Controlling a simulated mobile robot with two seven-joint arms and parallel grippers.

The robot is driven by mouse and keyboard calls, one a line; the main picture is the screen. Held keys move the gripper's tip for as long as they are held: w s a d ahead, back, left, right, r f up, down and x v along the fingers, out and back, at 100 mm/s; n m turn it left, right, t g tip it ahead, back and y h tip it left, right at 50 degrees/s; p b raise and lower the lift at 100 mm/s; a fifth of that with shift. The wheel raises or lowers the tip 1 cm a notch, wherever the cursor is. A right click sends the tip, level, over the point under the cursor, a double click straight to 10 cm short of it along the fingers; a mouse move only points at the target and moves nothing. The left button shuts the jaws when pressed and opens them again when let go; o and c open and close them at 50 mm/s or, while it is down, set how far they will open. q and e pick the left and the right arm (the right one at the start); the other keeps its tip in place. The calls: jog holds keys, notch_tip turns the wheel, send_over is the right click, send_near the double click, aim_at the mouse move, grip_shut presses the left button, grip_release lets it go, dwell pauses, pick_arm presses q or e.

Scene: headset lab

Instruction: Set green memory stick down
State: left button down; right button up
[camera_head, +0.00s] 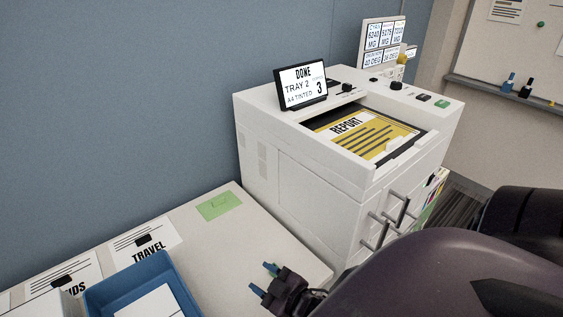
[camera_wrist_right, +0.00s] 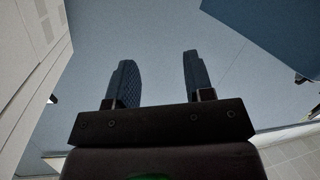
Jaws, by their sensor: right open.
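I cannot make out a green memory stick for certain in either view. A flat green card or pad (camera_head: 218,205) with a faint mark lies on the white table (camera_head: 255,225) near the wall. My right gripper (camera_head: 263,278) is over or beside the table's front right part, nearer to me than the green pad. In the right wrist view my right gripper (camera_wrist_right: 158,75) has its two blue fingers apart with nothing between them. My left gripper is not in view.
A blue tray (camera_head: 95,299) with paper stands at the front left, before the TRAVEL card (camera_head: 146,243). A white printer (camera_head: 300,170) with a yellow REPORT sheet (camera_head: 365,133) and small display (camera_head: 302,84) stands right of the table. The table between tray and printer is mostly clear.

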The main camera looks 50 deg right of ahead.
jog(key=s+f+m+g+h, duration=0.1)
jog(key=s+f+m+g, duration=0.3)
jog(key=s+f, duration=0.1)
jog(key=shift+s+f, duration=0.3)
jog(key=shift+f, duration=0.55)
jog(key=shift+a, duration=0.1)
